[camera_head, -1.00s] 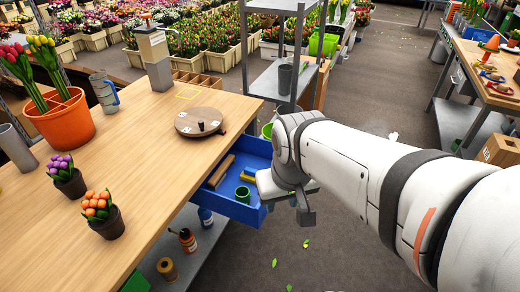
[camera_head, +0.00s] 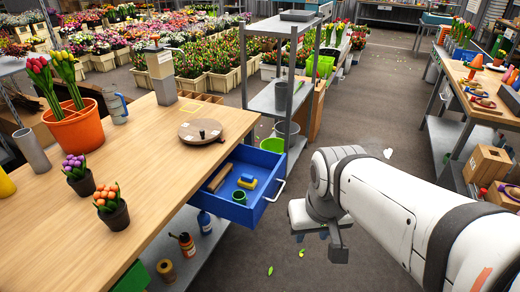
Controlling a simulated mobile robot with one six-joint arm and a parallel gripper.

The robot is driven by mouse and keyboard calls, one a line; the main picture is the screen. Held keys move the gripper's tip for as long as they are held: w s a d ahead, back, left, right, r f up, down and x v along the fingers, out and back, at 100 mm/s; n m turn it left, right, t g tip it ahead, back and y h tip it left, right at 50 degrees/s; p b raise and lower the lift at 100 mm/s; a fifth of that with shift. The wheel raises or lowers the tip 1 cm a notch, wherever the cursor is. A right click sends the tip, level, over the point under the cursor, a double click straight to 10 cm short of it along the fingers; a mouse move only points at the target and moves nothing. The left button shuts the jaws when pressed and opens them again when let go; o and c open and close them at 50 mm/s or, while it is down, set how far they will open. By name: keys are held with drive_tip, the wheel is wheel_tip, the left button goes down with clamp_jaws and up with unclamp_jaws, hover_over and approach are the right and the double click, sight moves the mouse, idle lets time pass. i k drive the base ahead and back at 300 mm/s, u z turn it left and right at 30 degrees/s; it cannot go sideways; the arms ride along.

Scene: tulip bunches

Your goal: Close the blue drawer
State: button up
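The blue drawer (camera_head: 262,207) is pulled out from under the right edge of the wooden table, with its light bar handle (camera_head: 275,190) on the outer front. Inside lie a brown block (camera_head: 219,178), a blue and yellow item (camera_head: 247,182) and a green cup (camera_head: 239,197). My gripper (camera_head: 325,240) is to the right of the drawer front, apart from it, pointing down over the floor. Its fingers are small and partly hidden by its own body, so their opening cannot be made out.
The wooden table (camera_head: 150,150) bears an orange pot (camera_head: 78,130) of tulips, small flower pots and a round turntable (camera_head: 200,131). A lower shelf (camera_head: 197,245) holds bottles. A grey shelf rack (camera_head: 275,98) stands behind the drawer.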

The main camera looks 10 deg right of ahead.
sight(268, 167)
drive_tip(key=u, duration=0.05)
drive_tip(key=i, duration=1)
drive_tip(key=z, duration=0.05)
drive_tip(key=k, duration=1)
drive_tip(key=u, duration=0.4)
drive_tip(key=i, duration=1)
drive_tip(key=z, duration=0.3)
